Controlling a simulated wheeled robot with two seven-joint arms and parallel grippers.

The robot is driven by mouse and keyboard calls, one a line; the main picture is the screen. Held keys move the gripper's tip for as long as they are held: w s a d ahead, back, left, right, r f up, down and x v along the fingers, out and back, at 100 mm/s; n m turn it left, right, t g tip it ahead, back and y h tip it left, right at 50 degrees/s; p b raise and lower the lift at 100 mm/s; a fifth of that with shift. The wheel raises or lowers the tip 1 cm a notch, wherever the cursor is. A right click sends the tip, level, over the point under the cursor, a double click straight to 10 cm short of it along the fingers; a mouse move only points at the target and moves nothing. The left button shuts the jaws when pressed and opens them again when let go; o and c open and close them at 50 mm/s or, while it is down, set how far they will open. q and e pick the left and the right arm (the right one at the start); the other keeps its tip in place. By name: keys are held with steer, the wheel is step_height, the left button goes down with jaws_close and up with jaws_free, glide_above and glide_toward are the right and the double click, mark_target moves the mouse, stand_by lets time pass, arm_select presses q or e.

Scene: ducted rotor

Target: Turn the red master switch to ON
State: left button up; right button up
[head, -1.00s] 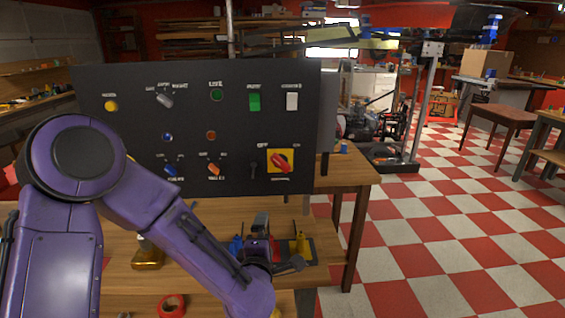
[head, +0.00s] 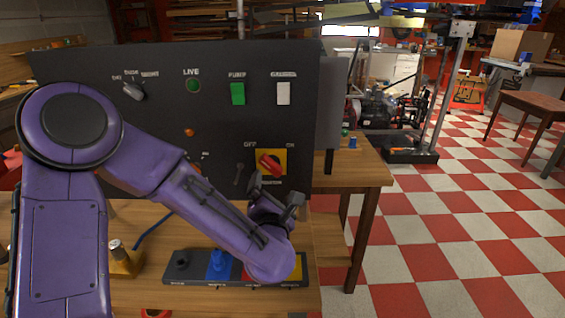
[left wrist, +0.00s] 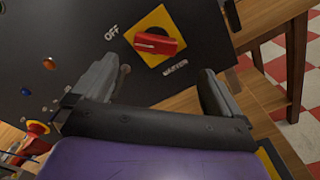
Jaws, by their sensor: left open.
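The red master switch (head: 269,164) is a red knob on a yellow square plate at the lower right of the black panel (head: 222,130). OFF is lettered at its upper left and ON at its upper right. In the left wrist view the red knob (left wrist: 156,43) lies ahead of the fingers, its white mark towards the OFF side. My left gripper (head: 276,189) is open and empty, just below and in front of the switch, apart from it. It also shows in the left wrist view (left wrist: 165,85), with its two fingers spread wide. My right gripper is not in view.
The panel also carries a green pump switch (head: 237,94), a white switch (head: 283,93), a grey selector (head: 133,91) and a key-like dark part (head: 239,173). A tray with coloured sections (head: 180,268) lies on the wooden bench (head: 336,244) below my arm. Open checkered floor lies to the right.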

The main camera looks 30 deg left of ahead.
mark_target(272, 167)
arm_select(q)
steer(key=p+x, duration=0.3)
steer(key=x, duration=0.6)
steer(key=shift+w+a+r, duration=0.15)
steer(key=shift+w+a, duration=0.1)
steer(key=shift+a, duration=0.1)
steer(key=shift+s, duration=0.1)
steer(key=c, duration=1)
